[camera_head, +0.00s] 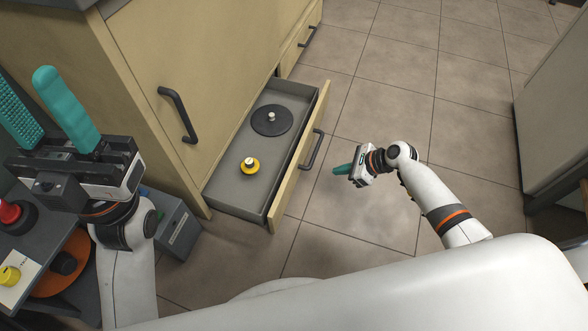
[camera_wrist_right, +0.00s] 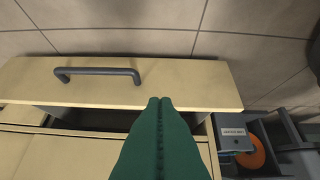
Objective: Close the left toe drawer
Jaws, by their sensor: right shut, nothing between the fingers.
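The toe drawer (camera_head: 291,170) at the cabinet's foot is pulled open, with its cream front and dark bar handle (camera_head: 312,150) facing right. In the right wrist view, the drawer front (camera_wrist_right: 200,84) and handle (camera_wrist_right: 97,71) also show. My right gripper (camera_head: 335,170) is shut and empty, to the right of the drawer front with a gap in the head view. Its teal fingers (camera_wrist_right: 160,102) overlap the drawer's edge in the wrist view; contact cannot be told. My left gripper (camera_head: 24,78) is open and empty at the far left, its teal fingers apart.
A black disc (camera_head: 271,120) and a yellow knobbed disc (camera_head: 249,165) lie in the drawer. The cabinet door has a dark handle (camera_head: 178,114). A grey box (camera_head: 178,228) stands near the drawer's near end. The tiled floor (camera_head: 400,80) to the right is clear.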

